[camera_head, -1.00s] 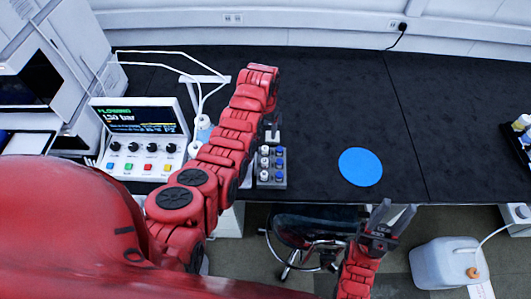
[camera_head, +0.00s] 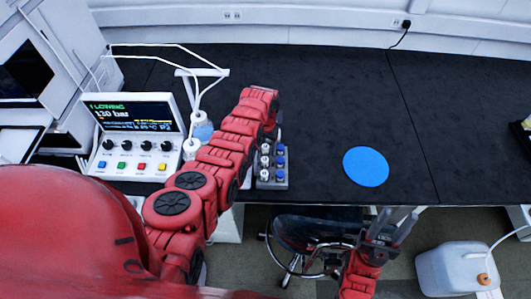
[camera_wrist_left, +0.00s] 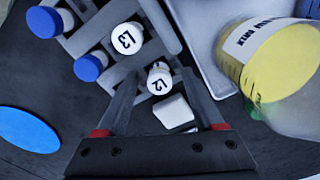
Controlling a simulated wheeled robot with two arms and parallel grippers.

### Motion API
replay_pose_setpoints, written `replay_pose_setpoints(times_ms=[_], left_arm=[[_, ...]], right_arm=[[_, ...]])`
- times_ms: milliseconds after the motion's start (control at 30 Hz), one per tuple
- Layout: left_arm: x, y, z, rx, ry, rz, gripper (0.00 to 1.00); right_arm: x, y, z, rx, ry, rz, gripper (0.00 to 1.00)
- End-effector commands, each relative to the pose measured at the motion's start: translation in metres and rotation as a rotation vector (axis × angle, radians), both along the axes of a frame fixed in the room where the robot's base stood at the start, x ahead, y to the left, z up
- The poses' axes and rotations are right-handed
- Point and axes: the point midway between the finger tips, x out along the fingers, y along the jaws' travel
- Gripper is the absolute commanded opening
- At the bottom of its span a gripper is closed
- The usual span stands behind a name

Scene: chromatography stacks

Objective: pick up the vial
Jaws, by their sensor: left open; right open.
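A grey rack (camera_head: 272,184) of white-capped and blue-capped vials stands near the bench's front edge. In the left wrist view, white-capped vials marked L3 (camera_wrist_left: 127,39) and L2 (camera_wrist_left: 159,80) sit in the rack, with blue-capped vials (camera_wrist_left: 90,67) beside them. Which vial the task means cannot be told. My left gripper (camera_wrist_left: 160,74) is open, its fingers either side of the L2 vial in this view; contact is not visible. In the head view the left arm partly hides the rack. My right gripper (camera_head: 393,218) is open and empty, in front of the bench edge.
A blue disc (camera_head: 366,166) lies on the black bench right of the rack. A control box (camera_head: 135,135) with a display and tubing stands left. A yellow-ended container (camera_wrist_left: 280,62) is close to the left gripper. The bench's right side is mostly clear.

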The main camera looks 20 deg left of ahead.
Motion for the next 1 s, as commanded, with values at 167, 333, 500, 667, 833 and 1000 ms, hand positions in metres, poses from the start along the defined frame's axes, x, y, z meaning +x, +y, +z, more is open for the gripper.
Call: replay_pose_setpoints(times_ms=[167, 333, 500, 667, 833, 1000], left_arm=[[0.000, 0.000, 0.001, 0.000, 0.001, 0.000, 0.47], [0.000, 0.000, 0.001, 0.000, 0.001, 0.000, 0.17], [-0.001, 0.000, 0.000, 0.000, 0.002, 0.000, 0.00], [-0.001, 0.000, 0.000, 0.000, 0.002, 0.000, 0.00], [-0.001, 0.000, 0.004, 0.000, 0.003, 0.000, 0.00], [-0.001, 0.000, 0.026, 0.000, 0.004, 0.000, 0.00]], right_arm=[[0.000, 0.000, 0.001, 0.000, 0.000, 0.000, 0.43], [0.000, 0.000, 0.001, 0.000, 0.000, 0.000, 0.43], [0.000, 0.000, 0.001, 0.000, 0.000, 0.000, 0.43], [0.000, 0.000, 0.001, 0.000, 0.000, 0.000, 0.43], [0.000, 0.000, 0.004, 0.000, 0.000, 0.000, 0.43], [0.000, 0.000, 0.022, 0.000, 0.000, 0.000, 0.43]])
